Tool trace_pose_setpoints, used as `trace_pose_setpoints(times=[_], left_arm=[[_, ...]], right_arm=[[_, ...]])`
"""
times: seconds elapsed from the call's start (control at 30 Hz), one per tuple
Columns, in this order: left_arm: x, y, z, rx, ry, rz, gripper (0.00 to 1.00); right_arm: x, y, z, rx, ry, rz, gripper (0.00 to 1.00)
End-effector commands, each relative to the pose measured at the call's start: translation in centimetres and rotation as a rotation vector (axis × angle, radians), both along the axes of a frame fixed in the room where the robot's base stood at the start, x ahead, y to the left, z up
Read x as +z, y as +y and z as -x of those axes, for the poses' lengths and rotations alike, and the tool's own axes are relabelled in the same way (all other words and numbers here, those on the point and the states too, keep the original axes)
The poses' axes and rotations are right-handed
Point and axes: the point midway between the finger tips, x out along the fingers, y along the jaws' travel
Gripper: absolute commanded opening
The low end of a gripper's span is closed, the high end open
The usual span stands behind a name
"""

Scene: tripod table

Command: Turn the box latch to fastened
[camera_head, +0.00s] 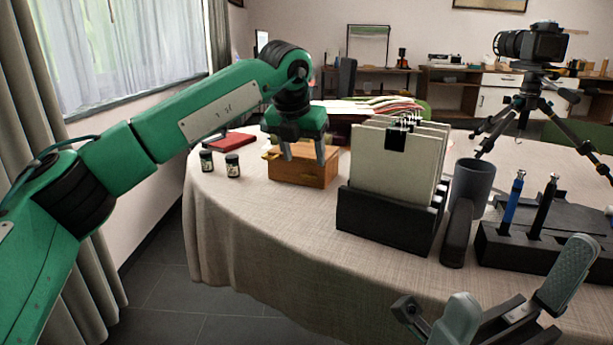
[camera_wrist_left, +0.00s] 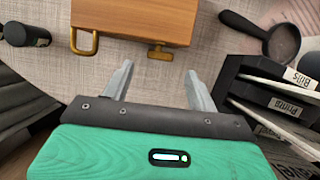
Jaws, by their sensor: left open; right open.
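A wooden box (camera_head: 318,176) stands on the table, and it also shows at the top of the left wrist view (camera_wrist_left: 135,15). A brass latch (camera_wrist_left: 160,50) sticks out from the box's edge, with a crosswise bar at its base. A brass loop (camera_wrist_left: 83,46) juts out further left on the same edge. My left gripper (camera_head: 304,152) is open and empty, at the box in the head view. In the left wrist view its fingertips (camera_wrist_left: 158,72) lie to either side of the latch, apart from it. My right gripper (camera_head: 512,300) is open and empty at the lower right.
Two small jars (camera_head: 219,164) stand left of the box. A black file holder (camera_head: 385,218) with folders stands close on its right. A magnifying glass (camera_wrist_left: 262,35) lies near the box. A dark cup (camera_head: 473,183) and pen stand (camera_head: 515,250) are further right.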

Motion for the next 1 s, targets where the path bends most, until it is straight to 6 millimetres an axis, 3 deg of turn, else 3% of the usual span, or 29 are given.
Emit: trace_pose_setpoints(times=[0.03, 0.23, 0.67, 0.9, 1.0], left_arm=[[-1.4, -0.2, -0.3, 0.000, 0.003, -0.001, 0.59], [-3.6, -0.5, -1.3, 0.000, 0.000, 0.000, 0.59], [-4.3, -0.7, -1.6, -0.001, 0.000, 0.000, 0.59], [-4.3, -0.7, -1.6, -0.001, 0.000, 0.000, 0.14], [-4.2, -0.7, -1.6, -0.001, 0.001, 0.002, 0.14]], right_arm=[[-0.2, 0.2, 0.2, 0.007, -0.012, 0.000, 1.00], [0.2, 0.8, 0.5, 0.027, -0.032, 0.007, 1.00], [0.5, 1.1, 0.6, 0.032, -0.037, 0.011, 1.00], [0.5, 1.1, 0.6, 0.032, -0.037, 0.010, 1.00], [0.6, 1.1, 0.6, 0.031, -0.037, 0.011, 1.00]])
